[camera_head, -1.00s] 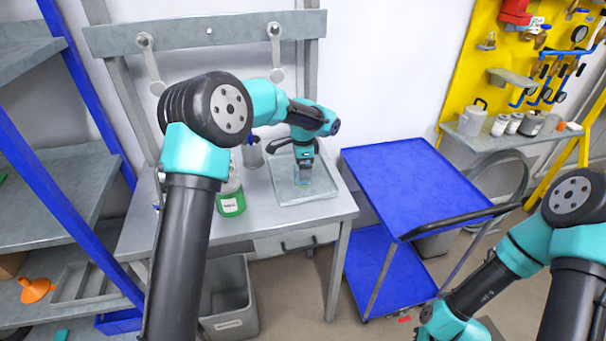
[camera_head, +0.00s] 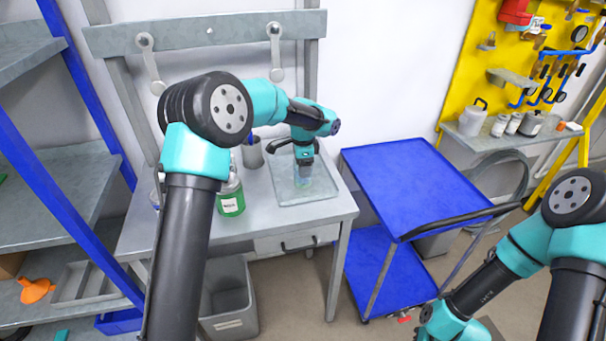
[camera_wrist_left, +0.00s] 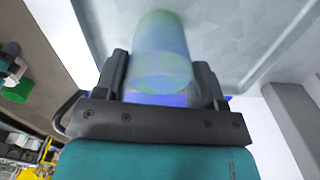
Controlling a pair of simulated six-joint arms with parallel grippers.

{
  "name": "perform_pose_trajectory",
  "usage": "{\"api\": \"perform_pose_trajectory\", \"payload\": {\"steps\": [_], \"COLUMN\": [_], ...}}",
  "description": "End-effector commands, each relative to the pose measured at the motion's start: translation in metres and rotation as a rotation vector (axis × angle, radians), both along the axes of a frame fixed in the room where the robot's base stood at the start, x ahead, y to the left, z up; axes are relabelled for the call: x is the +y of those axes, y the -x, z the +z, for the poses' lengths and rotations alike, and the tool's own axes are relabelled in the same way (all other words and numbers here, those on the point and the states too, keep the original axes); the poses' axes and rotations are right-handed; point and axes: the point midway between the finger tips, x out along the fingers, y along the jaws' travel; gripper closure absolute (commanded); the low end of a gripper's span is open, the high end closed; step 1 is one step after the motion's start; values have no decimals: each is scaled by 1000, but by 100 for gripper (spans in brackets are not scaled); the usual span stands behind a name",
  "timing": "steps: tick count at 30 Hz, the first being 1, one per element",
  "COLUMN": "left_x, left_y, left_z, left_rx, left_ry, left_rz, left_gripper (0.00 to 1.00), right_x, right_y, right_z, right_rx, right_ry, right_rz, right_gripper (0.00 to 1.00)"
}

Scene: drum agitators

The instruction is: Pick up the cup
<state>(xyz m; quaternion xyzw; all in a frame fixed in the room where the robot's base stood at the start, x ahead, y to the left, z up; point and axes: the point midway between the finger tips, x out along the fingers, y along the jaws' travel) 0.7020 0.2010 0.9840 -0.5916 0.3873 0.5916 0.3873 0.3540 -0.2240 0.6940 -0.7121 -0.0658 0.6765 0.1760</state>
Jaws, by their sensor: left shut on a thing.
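A clear, faintly blue-green cup (camera_wrist_left: 163,50) is between the two fingers of my left gripper (camera_wrist_left: 160,85) in the left wrist view, and the gripper is shut on it. In the head view the left gripper (camera_head: 304,160) is over the grey tray (camera_head: 290,196) on the workbench. The cup shows there as a small see-through shape (camera_head: 305,178) below the fingers. I cannot tell whether its base touches the tray. My right arm is at the lower right of the head view, and its gripper is not visible.
A bottle with green liquid (camera_head: 231,196) and a grey metal container (camera_head: 252,153) stand beside the tray. A blue cart (camera_head: 400,185) is right of the workbench. A grey bin (camera_head: 230,300) stands on the floor in front. My left arm hides part of the bench.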

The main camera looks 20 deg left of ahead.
Motion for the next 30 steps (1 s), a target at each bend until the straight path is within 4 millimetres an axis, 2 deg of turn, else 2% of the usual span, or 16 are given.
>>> {"api": "perform_pose_trajectory", "payload": {"steps": [2,17,30], "left_x": [0,0,0], "left_y": [0,0,0], "left_z": [0,3,21], "left_rx": [0,-1,-1], "left_ry": [0,0,1], "left_rz": [0,0,0], "left_gripper": [66,66,66], "right_x": [0,0,0], "right_y": [0,0,0], "right_z": [0,0,0], "right_rx": [0,0,0], "right_ry": [0,0,0], "right_rz": [0,0,0], "right_gripper": [100,100,100]}}
